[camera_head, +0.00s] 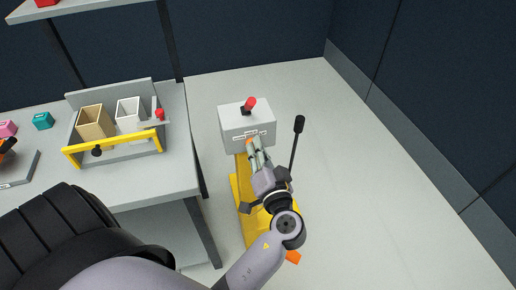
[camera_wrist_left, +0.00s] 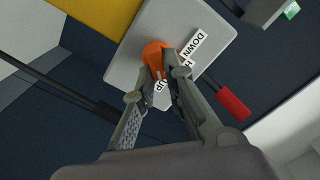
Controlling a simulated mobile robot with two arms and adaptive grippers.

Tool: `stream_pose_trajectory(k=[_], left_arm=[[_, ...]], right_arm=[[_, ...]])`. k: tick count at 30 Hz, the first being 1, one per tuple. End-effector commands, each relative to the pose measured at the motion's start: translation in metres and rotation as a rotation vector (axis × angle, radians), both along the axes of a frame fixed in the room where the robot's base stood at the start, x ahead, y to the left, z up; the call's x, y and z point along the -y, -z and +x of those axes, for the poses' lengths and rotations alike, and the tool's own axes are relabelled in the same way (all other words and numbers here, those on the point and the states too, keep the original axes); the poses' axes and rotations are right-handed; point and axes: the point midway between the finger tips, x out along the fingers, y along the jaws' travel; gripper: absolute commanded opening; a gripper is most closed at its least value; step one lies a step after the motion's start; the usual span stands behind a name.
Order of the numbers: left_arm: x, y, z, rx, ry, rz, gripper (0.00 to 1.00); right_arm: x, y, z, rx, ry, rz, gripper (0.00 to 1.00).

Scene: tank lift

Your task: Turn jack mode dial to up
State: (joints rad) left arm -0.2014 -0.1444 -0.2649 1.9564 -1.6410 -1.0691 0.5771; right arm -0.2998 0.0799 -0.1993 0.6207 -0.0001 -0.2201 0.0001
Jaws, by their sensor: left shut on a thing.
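The jack's pale grey control box (camera_head: 235,122) stands on a yellow jack body (camera_head: 243,190) in the head view. Its orange mode dial (camera_wrist_left: 153,52) sits on the panel (camera_wrist_left: 130,62) in the left wrist view. A DOWN label (camera_wrist_left: 200,38) and an UP label (camera_wrist_left: 162,87) show beside it; the label between them is mostly hidden. My left gripper (camera_head: 255,146) is at the panel front, and its fingertips (camera_wrist_left: 162,66) are shut on the dial. My right gripper is not in view.
A red-ended lever (camera_head: 249,104) tops the box; a black-tipped rod (camera_head: 298,125) rises at right. A workbench (camera_head: 170,185) with a yellow-barred rack (camera_head: 115,149) stands left. Floor (camera_head: 385,190) at right is clear.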

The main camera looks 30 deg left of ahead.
Motion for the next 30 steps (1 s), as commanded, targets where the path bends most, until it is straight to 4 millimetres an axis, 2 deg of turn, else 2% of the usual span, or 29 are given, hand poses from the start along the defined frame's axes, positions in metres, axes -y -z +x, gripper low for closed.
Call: stream_pose_trajectory(k=[20,21,30], left_arm=[[-0.0009,0.0004,0.0002,-0.047,-0.004,0.041,0.0],[-0.0009,0.0004,0.0002,-0.047,-0.004,0.041,0.14],[-0.0007,0.0004,0.0003,-0.046,-0.002,0.04,0.32]], right_arm=[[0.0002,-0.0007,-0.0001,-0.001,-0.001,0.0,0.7],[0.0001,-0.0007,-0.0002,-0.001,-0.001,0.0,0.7],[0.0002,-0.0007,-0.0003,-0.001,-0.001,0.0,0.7]])
